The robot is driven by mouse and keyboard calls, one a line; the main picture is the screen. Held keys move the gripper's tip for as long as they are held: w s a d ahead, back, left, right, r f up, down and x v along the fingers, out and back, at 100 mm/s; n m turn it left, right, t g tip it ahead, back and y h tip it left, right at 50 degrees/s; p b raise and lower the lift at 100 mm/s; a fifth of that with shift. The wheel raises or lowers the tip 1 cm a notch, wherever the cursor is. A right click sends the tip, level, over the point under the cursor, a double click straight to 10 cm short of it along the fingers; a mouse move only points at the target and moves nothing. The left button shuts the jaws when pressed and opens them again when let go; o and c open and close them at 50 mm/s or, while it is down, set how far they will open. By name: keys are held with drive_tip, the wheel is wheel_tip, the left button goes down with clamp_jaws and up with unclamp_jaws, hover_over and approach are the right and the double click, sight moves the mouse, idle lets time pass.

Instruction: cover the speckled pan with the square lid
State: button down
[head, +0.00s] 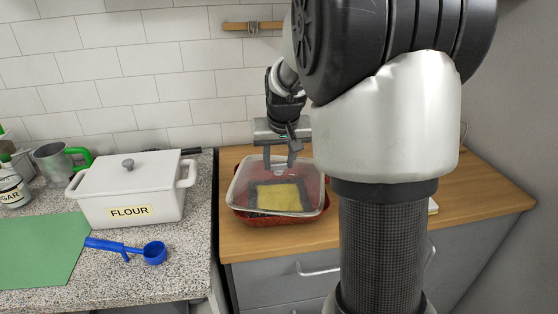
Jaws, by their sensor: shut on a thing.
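The square lid (246,178) is see-through with a pale rim. It lies over the speckled pan (284,219), a red dish on the wooden counter, and looks slightly tilted and turned against it. The pan's red rim shows below and beside the lid's front edge. A yellow patch with a dark border shows through the lid. My gripper (280,163) points down above the back part of the lid and is shut on it. The exact grip point is too small to see clearly. I cannot tell whether the lid touches the pan all round.
A white flour box (152,184) stands on the granite counter at left. A blue scoop (154,253), a green mat (42,250) and a green-handled mug (53,163) are also there. A wooden rail (254,26) is on the wall. My arm hides much of the right counter.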

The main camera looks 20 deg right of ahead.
drive_tip(key=shift+s+f, duration=0.25)
drive_tip(key=shift+f, duration=0.25)
drive_tip(key=c, duration=1.5)
unclamp_jaws()
drive_tip(key=shift+c, duration=0.2)
drive_tip(key=o, duration=0.5)
drive_tip(key=shift+w, duration=0.2)
drive_tip(key=shift+o, duration=0.2)
drive_tip(key=shift+s, duration=0.1)
drive_tip(key=shift+r, duration=0.15)
drive_tip(key=p+v, duration=0.2)
drive_tip(key=v, duration=1.5)
drive_tip(key=shift+r, duration=0.2)
